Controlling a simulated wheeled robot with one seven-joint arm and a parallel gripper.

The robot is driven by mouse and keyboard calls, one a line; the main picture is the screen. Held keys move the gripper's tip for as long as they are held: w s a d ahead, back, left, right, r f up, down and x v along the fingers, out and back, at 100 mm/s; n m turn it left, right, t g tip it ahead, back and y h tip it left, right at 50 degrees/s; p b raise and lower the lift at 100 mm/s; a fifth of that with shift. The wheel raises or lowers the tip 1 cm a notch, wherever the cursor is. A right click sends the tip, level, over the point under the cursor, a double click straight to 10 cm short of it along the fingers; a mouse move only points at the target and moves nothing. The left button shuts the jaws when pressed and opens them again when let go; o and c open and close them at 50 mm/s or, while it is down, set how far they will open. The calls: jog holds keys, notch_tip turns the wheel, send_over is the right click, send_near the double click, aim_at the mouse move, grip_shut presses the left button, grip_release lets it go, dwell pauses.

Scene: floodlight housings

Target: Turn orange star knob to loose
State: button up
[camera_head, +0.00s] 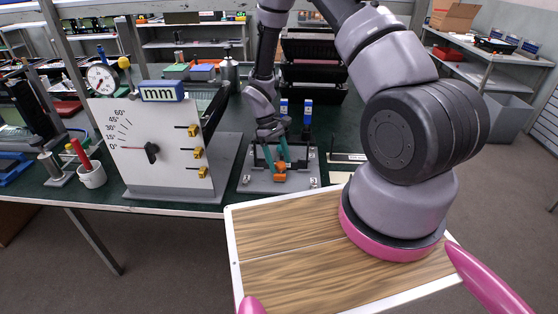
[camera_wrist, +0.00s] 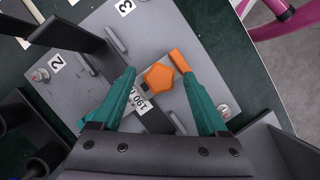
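The orange star knob (camera_wrist: 158,78) sits on a grey metal plate (camera_wrist: 95,48) and shows between my fingertips in the wrist view. In the head view, the knob (camera_head: 281,178) is small, below my fingers. An orange bar-shaped piece (camera_wrist: 179,60) lies beside the knob, close to my right finger's tip; I cannot tell whether they touch. My gripper (camera_wrist: 159,75) has teal fingers and is open, one on each side of the knob, with a visible gap at the left. It also shows in the head view (camera_head: 277,162). A label (camera_wrist: 138,99) beside the knob is partly hidden.
The plate carries number tags, bolts and dark upright parts near my fingers. A white gauge panel (camera_head: 138,170) with several yellow knobs stands left of the plate. Blue-topped posts (camera_head: 307,112) stand behind it. A wooden-topped board (camera_head: 300,262) lies in front.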

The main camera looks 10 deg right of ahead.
jog(key=v, duration=1)
jog(key=shift+r, duration=0.35)
jog(key=shift+a, duration=0.1)
